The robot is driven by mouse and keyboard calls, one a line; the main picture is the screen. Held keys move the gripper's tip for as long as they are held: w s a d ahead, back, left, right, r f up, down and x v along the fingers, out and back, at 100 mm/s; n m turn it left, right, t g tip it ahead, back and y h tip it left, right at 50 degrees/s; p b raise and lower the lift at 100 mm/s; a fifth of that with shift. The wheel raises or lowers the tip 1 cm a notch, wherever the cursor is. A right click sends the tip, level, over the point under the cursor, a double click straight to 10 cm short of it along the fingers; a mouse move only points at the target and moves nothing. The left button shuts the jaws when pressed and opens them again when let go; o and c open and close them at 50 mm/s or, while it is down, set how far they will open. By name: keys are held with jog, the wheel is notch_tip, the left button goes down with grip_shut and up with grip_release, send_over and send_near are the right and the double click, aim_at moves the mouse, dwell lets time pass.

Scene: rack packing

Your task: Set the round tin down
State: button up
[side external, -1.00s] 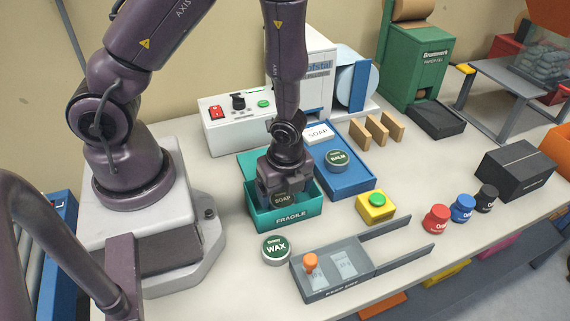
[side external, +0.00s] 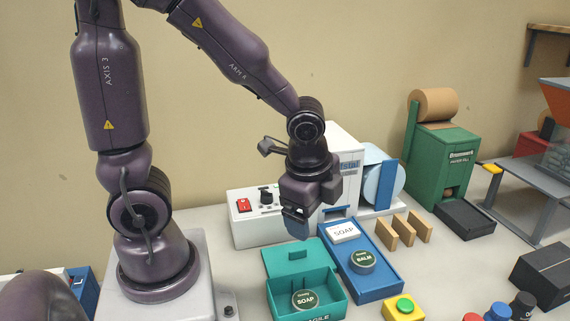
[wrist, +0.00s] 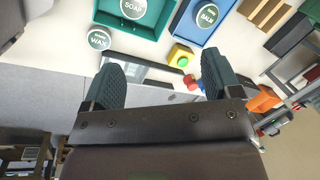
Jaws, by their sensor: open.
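My gripper (side external: 296,226) is raised in the air above and behind the box, apart from the tin. In the wrist view its two fingers (wrist: 163,84) are spread with nothing between them. A round BALM tin (side external: 362,260) lies in the blue tray (side external: 378,292). A round WAX tin (wrist: 98,40) lies on the table beside the teal box.
A white SOAP carton (side external: 343,232) lies at the blue tray's back end. A yellow block with a green button (side external: 404,308) stands right of the teal box. Wooden blocks (side external: 404,231) and a white machine with switches (side external: 262,216) stand behind.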

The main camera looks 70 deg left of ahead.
jog(key=s+r+n+t+h, duration=0.1)
jog(key=s+r+n+t, duration=0.2)
jog(key=s+r+n, duration=0.3)
notch_tip(320, 180, up, 7)
jog(key=n, duration=0.4)
jog(key=shift+d+f+t+h, duration=0.15)
jog(key=shift+t+h, duration=0.25)
